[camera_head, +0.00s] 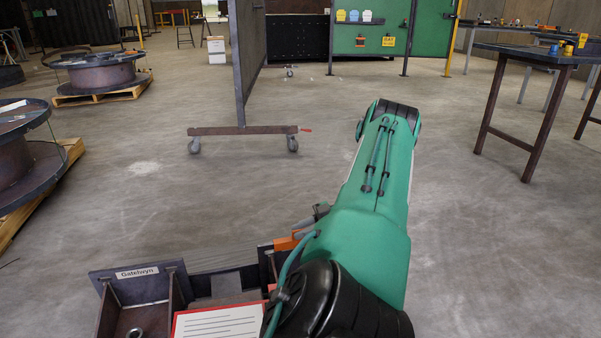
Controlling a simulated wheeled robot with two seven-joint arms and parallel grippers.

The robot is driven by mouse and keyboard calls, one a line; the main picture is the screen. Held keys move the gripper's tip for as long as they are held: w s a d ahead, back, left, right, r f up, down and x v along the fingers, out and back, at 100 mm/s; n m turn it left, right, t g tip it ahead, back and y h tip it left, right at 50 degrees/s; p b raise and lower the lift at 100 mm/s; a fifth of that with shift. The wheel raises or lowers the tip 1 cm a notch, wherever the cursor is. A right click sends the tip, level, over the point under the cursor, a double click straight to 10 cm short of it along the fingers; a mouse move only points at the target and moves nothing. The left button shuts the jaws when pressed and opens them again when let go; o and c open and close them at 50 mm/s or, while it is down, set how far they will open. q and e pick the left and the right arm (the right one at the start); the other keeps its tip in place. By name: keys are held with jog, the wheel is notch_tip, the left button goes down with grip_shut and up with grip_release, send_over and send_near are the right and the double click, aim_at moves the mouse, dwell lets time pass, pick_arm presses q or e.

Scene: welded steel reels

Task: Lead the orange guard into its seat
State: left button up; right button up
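An orange piece (286,243), which looks like the guard, shows at the lower middle beside the dark steel frame, just left of my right arm. Its right part is hidden behind my arm, so I cannot tell how it sits against the frame. My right gripper (316,214) shows only as a small grey and dark bit at the arm's left edge, close above the orange piece. Its fingers are mostly hidden, and I cannot tell whether they touch or hold the piece. My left gripper is out of view.
The dark steel frame (146,287) bears a "Gatelwyn" label. A red-edged white sheet (220,323) lies in front. Reels on pallets (103,76) stand at left, a wheeled screen (243,130) stands ahead, and a dark table (540,54) stands at right. The floor between is clear.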

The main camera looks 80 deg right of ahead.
jog(key=shift+b+v, duration=0.65)
jog(key=shift+v, duration=0.75)
jog(key=o, duration=0.6)
jog(key=shift+o, duration=0.3)
jog(key=o, duration=1.1)
jog(key=shift+c, duration=0.2)
